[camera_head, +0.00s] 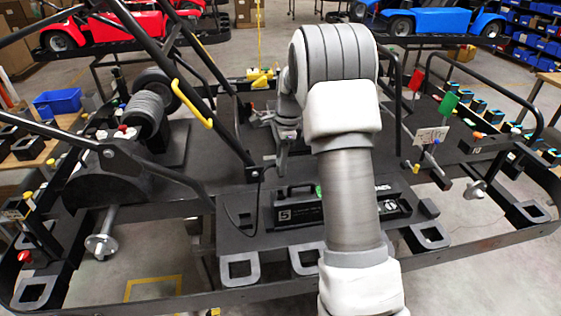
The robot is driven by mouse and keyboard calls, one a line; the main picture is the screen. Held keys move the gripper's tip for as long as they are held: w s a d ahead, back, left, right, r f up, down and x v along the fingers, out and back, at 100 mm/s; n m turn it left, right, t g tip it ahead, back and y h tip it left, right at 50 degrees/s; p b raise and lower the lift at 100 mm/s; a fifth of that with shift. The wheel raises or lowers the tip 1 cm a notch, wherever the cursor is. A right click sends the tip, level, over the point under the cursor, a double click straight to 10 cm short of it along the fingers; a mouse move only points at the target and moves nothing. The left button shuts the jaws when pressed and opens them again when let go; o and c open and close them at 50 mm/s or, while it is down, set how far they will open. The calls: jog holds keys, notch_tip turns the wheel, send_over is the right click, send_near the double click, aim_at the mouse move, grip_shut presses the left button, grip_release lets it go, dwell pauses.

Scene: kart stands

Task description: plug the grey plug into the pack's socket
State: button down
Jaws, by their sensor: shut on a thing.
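The pack (300,213) is a black box with a handle and a "5" label on its front. It sits on the black kart frame in the middle, partly hidden by my arm. My gripper (282,166) points down just above the pack's back left part. It is shut on the grey plug, which is too small and too covered by the fingers to make out clearly. A thin black cable (258,195) hangs in a loop left of the pack and runs up towards the gripper. The pack's socket cannot be made out.
A black bar (222,132) with a yellow grip (193,104) slants down close left of my gripper. Red and green tags (447,104) rise at the right. Square brackets (240,269) line the front rail.

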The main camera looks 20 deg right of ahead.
dwell(0.4)
jog(key=shift+f+b, duration=1.6)
jog(key=shift+f, duration=1.3)
jog(key=shift+f+b, duration=0.35)
jog(key=shift+f, duration=0.9)
jog(key=shift+c, duration=1.9)
grip_release()
jog(key=shift+r, duration=0.1)
notch_tip(320, 180, up, 17)
jog(key=d, duration=0.2)
jog(key=shift+s, duration=0.25)
